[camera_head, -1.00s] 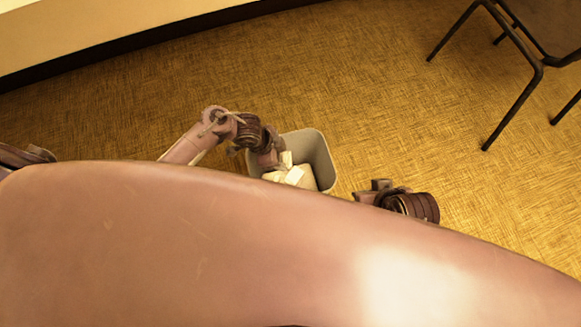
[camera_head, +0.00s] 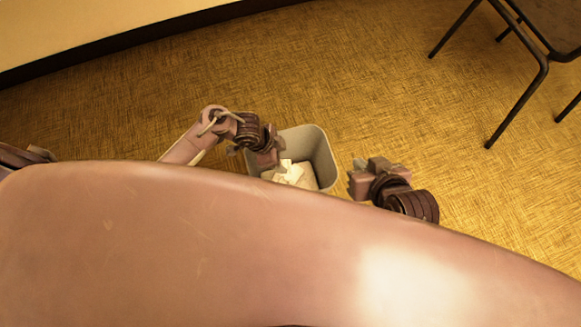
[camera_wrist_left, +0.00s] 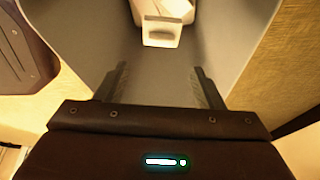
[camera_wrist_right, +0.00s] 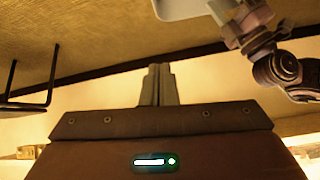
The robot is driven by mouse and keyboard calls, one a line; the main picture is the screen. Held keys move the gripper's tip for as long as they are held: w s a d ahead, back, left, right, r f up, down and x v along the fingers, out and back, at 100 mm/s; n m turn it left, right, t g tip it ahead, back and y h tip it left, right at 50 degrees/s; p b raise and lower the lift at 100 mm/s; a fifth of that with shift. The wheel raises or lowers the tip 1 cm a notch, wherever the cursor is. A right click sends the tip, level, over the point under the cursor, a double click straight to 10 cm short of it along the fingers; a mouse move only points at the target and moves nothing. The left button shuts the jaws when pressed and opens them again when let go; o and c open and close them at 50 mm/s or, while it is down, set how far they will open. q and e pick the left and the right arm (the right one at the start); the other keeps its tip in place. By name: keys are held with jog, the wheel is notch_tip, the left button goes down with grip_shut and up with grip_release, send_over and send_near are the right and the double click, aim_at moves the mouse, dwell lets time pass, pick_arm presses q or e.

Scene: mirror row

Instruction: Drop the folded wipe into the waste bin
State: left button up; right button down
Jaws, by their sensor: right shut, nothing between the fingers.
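The grey waste bin (camera_head: 325,160) stands on the floor, its near side partly hidden by my own body. My left gripper (camera_head: 275,162) is over the bin's left part. In the left wrist view its fingers (camera_wrist_left: 158,80) are apart with nothing between them. A white folded piece, seemingly the wipe (camera_wrist_left: 162,32), lies inside the bin (camera_wrist_left: 235,35) beyond the fingertips, by other pale litter. Pale pieces (camera_head: 292,174) also show in the bin in the head view. My right gripper (camera_head: 376,166) is to the right of the bin, its fingers (camera_wrist_right: 158,72) together and empty.
A dark-framed chair (camera_head: 540,65) stands on the floor at the upper right. A pale wall with a dark skirting (camera_head: 120,48) runs along the back. The floor (camera_head: 400,100) between bin and chair is clear.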

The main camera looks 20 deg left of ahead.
pick_arm(q)
jog(key=shift+o, duration=0.8)
jog(key=shift+a+r, duration=0.1)
jog(key=shift+r, duration=0.05)
jog(key=p+v, duration=0.4)
jog(key=v, duration=0.3)
jog(key=shift+r, duration=0.2)
pick_arm(e)
jog(key=s+d+f+g+h, duration=0.2)
jog(key=s+d+g, duration=0.2)
jog(key=d, duration=0.1)
jog(key=shift+s+f+m, duration=0.2)
jog(key=shift+s+m, duration=0.1)
jog(key=shift+s, duration=0.1)
